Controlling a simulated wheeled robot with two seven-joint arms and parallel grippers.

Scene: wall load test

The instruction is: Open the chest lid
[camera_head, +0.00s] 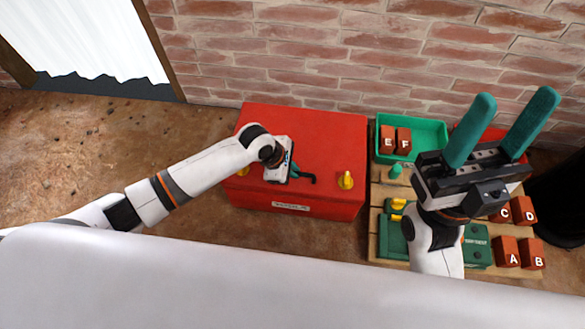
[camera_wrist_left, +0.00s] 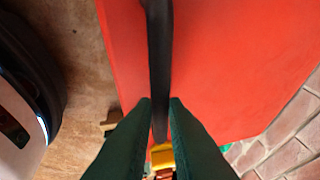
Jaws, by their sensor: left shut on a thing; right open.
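The red chest (camera_head: 335,140) stands against the brick wall, with its lid down. It has a yellow latch (camera_head: 345,181) at the front right, another yellow latch (camera_head: 243,172) at the front left, and a pale label on its front. My left gripper (camera_head: 297,172) is at the chest's front edge, shut on the black handle (camera_head: 306,177). In the left wrist view the handle (camera_wrist_left: 160,50) runs between the green fingertips over the red surface. My wrist hides part of the lid. My right gripper (camera_head: 513,98) is open and empty, raised above the right side.
Right of the chest is a wooden pallet with a green tray (camera_head: 425,132) holding blocks E and F, a green case (camera_head: 478,246), and lettered brown blocks (camera_head: 507,251). A black bin (camera_head: 562,205) is at far right. The floor at left is clear.

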